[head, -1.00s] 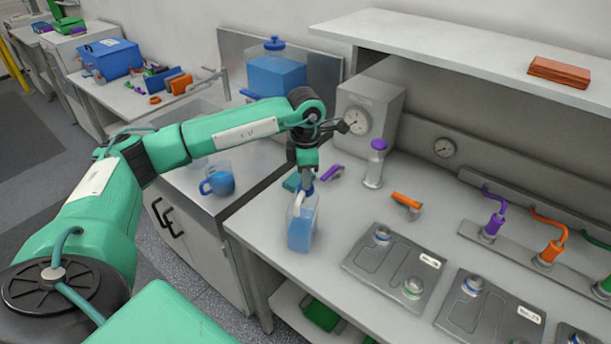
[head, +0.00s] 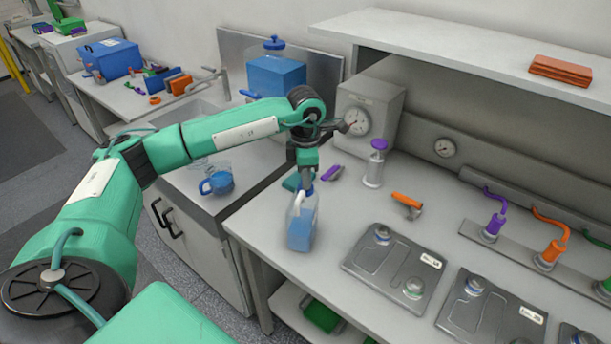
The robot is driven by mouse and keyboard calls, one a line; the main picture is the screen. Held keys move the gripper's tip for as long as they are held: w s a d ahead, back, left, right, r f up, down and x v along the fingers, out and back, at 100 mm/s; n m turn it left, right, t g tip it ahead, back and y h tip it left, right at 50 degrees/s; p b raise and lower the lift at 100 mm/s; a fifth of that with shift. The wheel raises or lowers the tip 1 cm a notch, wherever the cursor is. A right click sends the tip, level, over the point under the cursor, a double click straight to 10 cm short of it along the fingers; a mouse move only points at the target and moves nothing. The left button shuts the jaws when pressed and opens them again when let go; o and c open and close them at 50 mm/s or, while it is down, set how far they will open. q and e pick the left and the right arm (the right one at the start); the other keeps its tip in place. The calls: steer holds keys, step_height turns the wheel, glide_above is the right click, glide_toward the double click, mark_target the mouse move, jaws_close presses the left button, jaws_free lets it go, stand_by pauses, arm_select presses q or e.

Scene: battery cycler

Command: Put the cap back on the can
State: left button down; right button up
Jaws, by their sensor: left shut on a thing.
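The can (head: 301,231) is a translucent jug with a pale handle and blue liquid inside. It stands upright near the left front edge of the grey workbench. My left gripper (head: 307,183) points down directly over the can's mouth and is shut on the small blue cap (head: 309,190). The cap is at the neck, mostly hidden by the fingers. I cannot tell whether it is seated on the neck or just above it. My right gripper is not in view.
Behind the can are a purple-handled tool (head: 331,173) and a purple-topped dispenser (head: 375,163). An orange-handled tool (head: 406,200) and grey plates (head: 394,265) lie to the right.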

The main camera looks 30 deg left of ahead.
arm_select(q)
steer(key=c, duration=0.7)
jaws_free()
steer(key=shift+r, duration=0.15)
steer(key=shift+r+p, duration=1.6)
steer(key=shift+r, duration=1.75)
jaws_close()
